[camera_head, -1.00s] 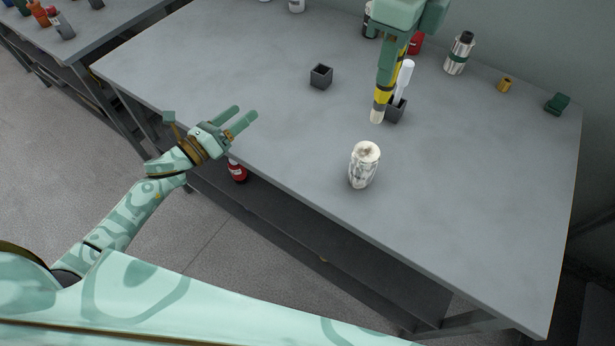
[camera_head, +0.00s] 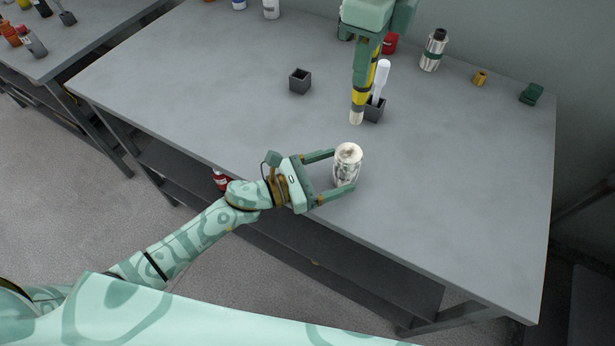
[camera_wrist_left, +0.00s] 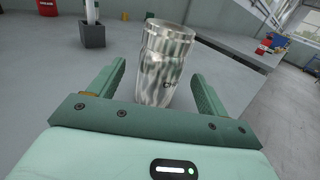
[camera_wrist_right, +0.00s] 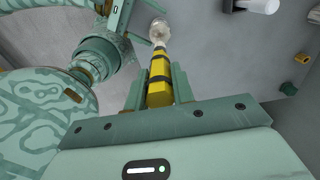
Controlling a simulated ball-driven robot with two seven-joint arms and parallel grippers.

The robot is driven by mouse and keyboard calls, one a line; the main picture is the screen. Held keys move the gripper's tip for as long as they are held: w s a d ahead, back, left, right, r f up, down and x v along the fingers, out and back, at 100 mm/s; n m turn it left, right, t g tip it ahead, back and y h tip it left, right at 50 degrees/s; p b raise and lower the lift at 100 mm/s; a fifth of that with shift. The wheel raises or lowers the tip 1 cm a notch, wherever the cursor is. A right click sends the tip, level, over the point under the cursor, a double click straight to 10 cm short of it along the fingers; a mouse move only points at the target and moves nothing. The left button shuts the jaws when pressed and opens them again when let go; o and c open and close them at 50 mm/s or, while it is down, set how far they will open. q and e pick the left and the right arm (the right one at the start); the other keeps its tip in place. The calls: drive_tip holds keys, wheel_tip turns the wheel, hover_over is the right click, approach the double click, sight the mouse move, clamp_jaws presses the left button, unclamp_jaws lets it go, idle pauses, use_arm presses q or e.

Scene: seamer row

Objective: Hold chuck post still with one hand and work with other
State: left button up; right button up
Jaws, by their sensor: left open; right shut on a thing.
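The chuck post (camera_head: 346,168) is a mottled silver cylinder standing upright near the table's front edge. It also shows in the left wrist view (camera_wrist_left: 163,70), with partly hidden lettering. My left gripper (camera_head: 343,172) is open, with one finger on each side of the post; contact is not clear. My right gripper (camera_head: 367,58) is shut on a yellow-and-black banded tool (camera_head: 360,98) with a pale tip. The tool points down, behind the post in the head view and apart from it. In the right wrist view the tool (camera_wrist_right: 160,88) sits between the fingers.
A dark square holder (camera_head: 374,113) with a white-handled item (camera_head: 380,80) stands just right of the tool. An open dark box (camera_head: 300,82) is further left. A steel flask (camera_head: 433,50), a brass piece (camera_head: 480,78) and a green block (camera_head: 531,93) line the back. The table's right side is clear.

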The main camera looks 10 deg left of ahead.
sight(334, 171)
use_arm(q)
drive_tip(key=shift+x, duration=1.65)
drive_tip(key=c, duration=1.1)
